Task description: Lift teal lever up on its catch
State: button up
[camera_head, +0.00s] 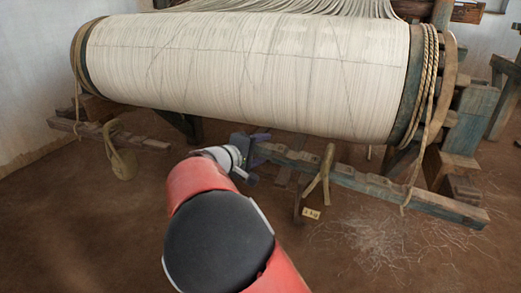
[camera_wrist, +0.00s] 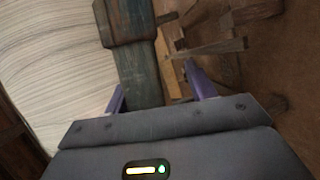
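The teal lever (camera_head: 375,184) is a long worn wooden bar below the warp roll, sloping down to the right in the head view. In the wrist view a teal wooden bar (camera_wrist: 140,75) runs away between my finger lines. My gripper (camera_head: 262,156) is at the lever's left end. The wrist view shows my gripper (camera_wrist: 157,80) with its two purple fingers apart; the left one is close to the bar and a gap shows on the right. I cannot tell whether either finger touches it. The catch cannot be made out.
The big cream warp roll (camera_head: 245,72) hangs just above my gripper. A rope loop (camera_head: 322,175) hangs over the lever, near a small tag (camera_head: 311,213). A roped weight (camera_head: 123,163) hangs at left. Loose threads (camera_head: 375,240) lie on the open earth floor.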

jog(key=v, duration=0.8)
jog(key=shift+d, duration=0.1)
jog(key=shift+c, duration=0.2)
